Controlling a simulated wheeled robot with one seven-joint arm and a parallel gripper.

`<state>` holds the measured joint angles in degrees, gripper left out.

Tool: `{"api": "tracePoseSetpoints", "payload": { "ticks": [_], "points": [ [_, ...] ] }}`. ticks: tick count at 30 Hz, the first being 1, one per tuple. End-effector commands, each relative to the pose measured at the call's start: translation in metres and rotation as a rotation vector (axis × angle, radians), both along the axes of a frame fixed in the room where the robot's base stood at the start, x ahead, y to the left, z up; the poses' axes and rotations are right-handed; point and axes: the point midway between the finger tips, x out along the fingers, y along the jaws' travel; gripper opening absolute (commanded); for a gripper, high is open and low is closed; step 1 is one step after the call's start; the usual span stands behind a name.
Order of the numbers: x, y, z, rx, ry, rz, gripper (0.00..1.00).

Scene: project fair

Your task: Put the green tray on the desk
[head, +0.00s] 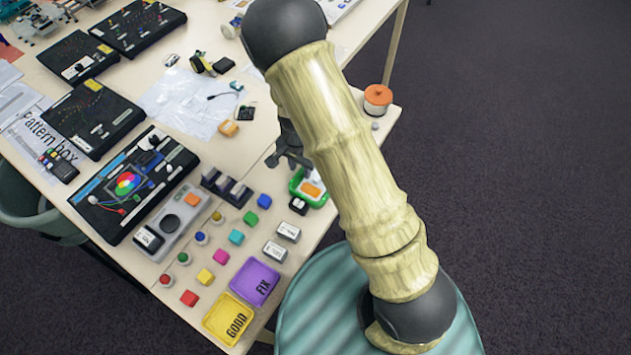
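A small green tray (296,184) with a pale inside and an orange block (311,190) in it shows near the right side of the desk (225,140). My arm covers part of its right side. I cannot tell whether it rests on the desk top or is slightly above it. My gripper (288,160) is a dark grey shape just behind and left of the tray, partly hidden by my arm. Its fingers are too small and covered to show whether they are apart or touch anything.
A yellow GOOD tray (228,318) and a purple FIX tray (254,282) lie at the near corner. Several coloured blocks and a grey device (172,222) lie beside them. A dark holder (226,188) stands left of the green tray. An orange-topped round item (378,97) sits near the right edge.

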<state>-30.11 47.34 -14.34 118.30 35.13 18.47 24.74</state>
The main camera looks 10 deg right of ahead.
Motion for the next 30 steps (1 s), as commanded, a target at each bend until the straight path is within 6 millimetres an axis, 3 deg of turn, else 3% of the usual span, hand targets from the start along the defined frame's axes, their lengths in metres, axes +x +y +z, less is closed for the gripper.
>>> {"api": "tracePoseSetpoints", "payload": {
  "ticks": [1, 6, 20, 26, 30],
  "points": [
    [0.0, 0.0, 0.0, 0.0, 0.0, 0.0, 0.33],
    [0.0, 0.0, 0.0, 0.0, 0.0, 0.0, 0.0],
    [0.001, 0.0, 0.005, 0.001, -0.002, 0.001, 0.0],
    [0.001, 0.001, 0.029, 0.002, -0.005, 0.002, 0.0],
    [0.001, 0.001, 0.056, 0.003, -0.006, 0.002, 0.0]
  ]
}}
